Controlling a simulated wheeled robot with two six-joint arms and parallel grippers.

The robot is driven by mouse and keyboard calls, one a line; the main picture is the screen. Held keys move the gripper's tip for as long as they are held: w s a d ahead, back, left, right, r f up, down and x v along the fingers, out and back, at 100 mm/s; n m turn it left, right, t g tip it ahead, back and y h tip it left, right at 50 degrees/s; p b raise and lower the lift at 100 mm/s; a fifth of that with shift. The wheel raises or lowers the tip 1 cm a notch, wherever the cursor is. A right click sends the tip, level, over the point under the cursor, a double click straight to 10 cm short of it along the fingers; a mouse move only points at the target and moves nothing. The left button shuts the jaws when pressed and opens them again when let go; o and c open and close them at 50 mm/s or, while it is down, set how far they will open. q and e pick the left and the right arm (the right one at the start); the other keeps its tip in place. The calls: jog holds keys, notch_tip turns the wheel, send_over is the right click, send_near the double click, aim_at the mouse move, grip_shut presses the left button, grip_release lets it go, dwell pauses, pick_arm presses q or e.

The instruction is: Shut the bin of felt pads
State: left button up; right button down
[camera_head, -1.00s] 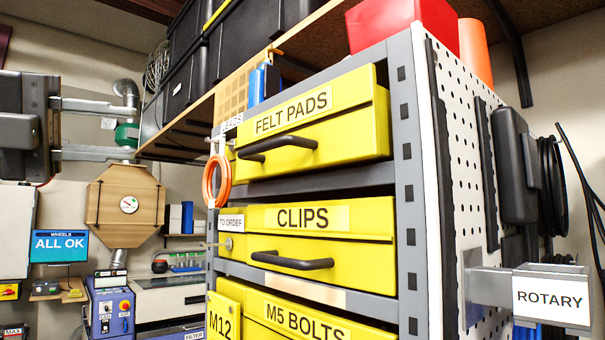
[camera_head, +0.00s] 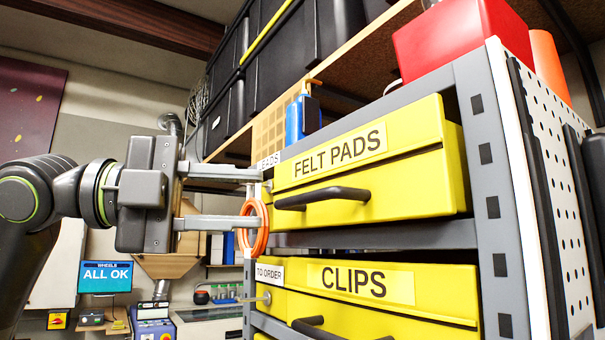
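The yellow bin of felt pads (camera_head: 420,188), labelled FELT PADS, sits in the upper slot of the grey rack. It sticks out a little past the rack's front frame, and its black bar handle (camera_head: 322,198) faces me. My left gripper (camera_head: 256,198) comes in from the left with its two grey fingers spread apart, one above the other. Its fingertips are just left of the bin's front and the handle, with nothing visible between them. In the picture they overlap the left edge of the rack; whether they touch anything I cannot tell. My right gripper is not in view.
The yellow CLIPS bin (camera_head: 440,292) is below, with its own black handle. The grey rack frame (camera_head: 487,150) stands to the right, with a red box (camera_head: 445,42) on top.

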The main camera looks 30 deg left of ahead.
aim_at(295, 200)
pick_arm(q)
jog(key=p+x, duration=0.3)
jog(key=x, duration=0.3)
jog(key=shift+s+d+r+p, duration=0.1)
jog(key=shift+p, duration=0.2)
jog(key=shift+w+d+p, duration=0.3)
jog(key=shift+w+d, duration=0.05)
jog(key=shift+d, duration=0.05)
jog(key=c, duration=0.6)
grip_shut()
